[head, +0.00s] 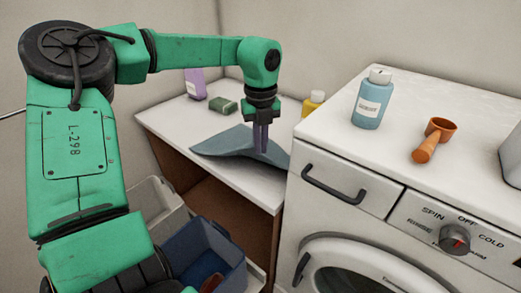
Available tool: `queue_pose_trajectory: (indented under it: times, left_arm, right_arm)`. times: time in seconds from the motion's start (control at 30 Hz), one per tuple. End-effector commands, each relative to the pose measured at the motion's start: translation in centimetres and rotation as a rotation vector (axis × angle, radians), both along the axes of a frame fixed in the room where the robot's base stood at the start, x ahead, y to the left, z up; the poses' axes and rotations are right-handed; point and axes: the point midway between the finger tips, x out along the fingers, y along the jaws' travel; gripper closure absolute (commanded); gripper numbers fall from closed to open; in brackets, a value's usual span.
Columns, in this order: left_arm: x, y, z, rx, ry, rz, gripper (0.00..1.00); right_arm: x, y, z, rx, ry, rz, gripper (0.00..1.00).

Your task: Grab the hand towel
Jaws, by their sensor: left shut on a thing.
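The hand towel (222,143) is a blue-grey cloth lying on the white counter left of the washing machine. Its right part is lifted into a peak where my left gripper (260,140) points straight down and is shut on it. The rest of the towel spreads left over the counter, and its right edge reaches near the washing machine. My right gripper is not in view.
The washing machine (385,160) stands right of the counter (185,120), its top higher. On it are a blue bottle (369,104) and an orange scoop (434,140). A green sponge (223,105), purple bottle (195,83) and yellow bottle (313,103) stand behind the towel. Bins (215,250) sit below.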

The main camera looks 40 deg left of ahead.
Motion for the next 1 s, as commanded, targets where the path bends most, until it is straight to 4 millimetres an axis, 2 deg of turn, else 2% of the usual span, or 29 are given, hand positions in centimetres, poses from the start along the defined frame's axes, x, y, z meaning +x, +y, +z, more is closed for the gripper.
queue_pose_trajectory:
  times: [0.17, 0.27, 0.5, 0.57, 0.67, 0.77, 0.9, 1.0]
  left_arm:
    - [0.0, 0.0, -0.3, 0.000, 0.001, 0.000, 1.00]
    - [0.0, 0.0, 0.8, 0.000, 0.000, 0.001, 1.00]
    - [0.0, 0.0, 8.4, -0.001, -0.001, 0.001, 1.00]
    - [0.0, 0.0, 9.3, 0.000, 0.000, 0.001, 1.00]
    - [0.0, 0.0, 9.5, 0.000, 0.001, 0.001, 1.00]
    - [0.0, 0.0, 12.0, 0.000, 0.000, 0.001, 1.00]
    - [0.0, 0.0, 16.7, 0.001, -0.001, 0.001, 1.00]
    - [0.0, 0.0, 18.4, 0.000, 0.001, 0.001, 1.00]
  right_arm:
    - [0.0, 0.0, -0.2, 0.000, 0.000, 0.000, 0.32]
    - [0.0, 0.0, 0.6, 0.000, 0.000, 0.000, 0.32]
    - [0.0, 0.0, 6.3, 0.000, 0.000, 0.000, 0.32]
    - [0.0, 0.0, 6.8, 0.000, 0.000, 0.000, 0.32]
    - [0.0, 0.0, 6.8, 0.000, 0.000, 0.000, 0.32]
    - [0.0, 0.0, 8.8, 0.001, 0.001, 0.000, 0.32]
    - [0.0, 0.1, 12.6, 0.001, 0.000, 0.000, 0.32]
    - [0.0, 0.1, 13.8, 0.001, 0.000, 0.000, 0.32]
